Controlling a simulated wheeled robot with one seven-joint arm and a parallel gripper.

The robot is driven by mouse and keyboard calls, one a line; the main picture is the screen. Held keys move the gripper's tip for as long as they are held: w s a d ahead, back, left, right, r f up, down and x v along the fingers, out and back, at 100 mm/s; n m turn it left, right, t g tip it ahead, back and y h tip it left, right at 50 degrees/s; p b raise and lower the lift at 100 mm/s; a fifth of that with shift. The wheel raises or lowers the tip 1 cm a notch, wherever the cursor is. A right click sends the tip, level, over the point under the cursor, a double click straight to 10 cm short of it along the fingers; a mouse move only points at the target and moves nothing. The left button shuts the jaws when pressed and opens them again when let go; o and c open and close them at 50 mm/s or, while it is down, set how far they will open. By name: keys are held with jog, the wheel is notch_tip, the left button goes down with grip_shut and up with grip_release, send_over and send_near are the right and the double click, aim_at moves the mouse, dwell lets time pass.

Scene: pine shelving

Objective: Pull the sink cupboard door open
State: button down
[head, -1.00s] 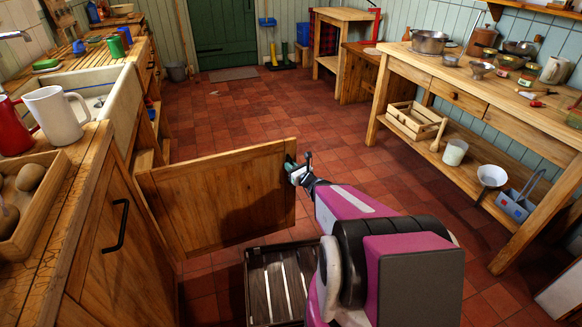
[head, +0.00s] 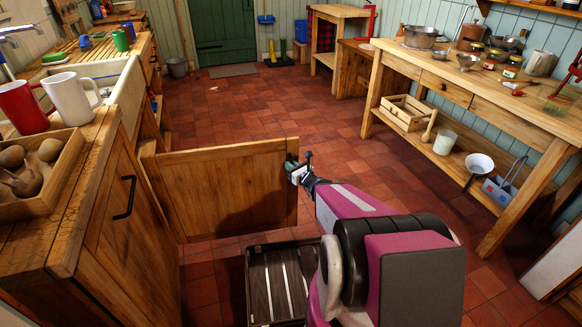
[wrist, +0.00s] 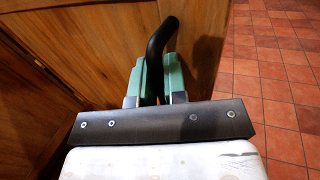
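The sink cupboard door (head: 225,185) is a wooden panel below the counter with the white sink (head: 122,95). It stands swung well out from the cupboard front, across the floor. My gripper (head: 298,172) is at the door's free edge, near its top. In the wrist view, the green finger pads of my gripper (wrist: 156,78) are closed around the black bar handle (wrist: 163,36), with the wooden door on the left. The inside of the cupboard is hidden behind the door and the near cabinet.
A closed cabinet front (head: 115,240) with a black handle stands at near left, under a wooden box (head: 62,190) and two mugs. A dark slatted crate (head: 280,285) lies on the floor below the door.

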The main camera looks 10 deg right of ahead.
jog(key=c, duration=1.2)
grip_release()
jog(key=shift+d, duration=0.2)
jog(key=shift+s, duration=0.1)
jog(key=v, duration=1)
jog(key=shift+s+d, duration=0.15)
jog(key=shift+s, duration=0.1)
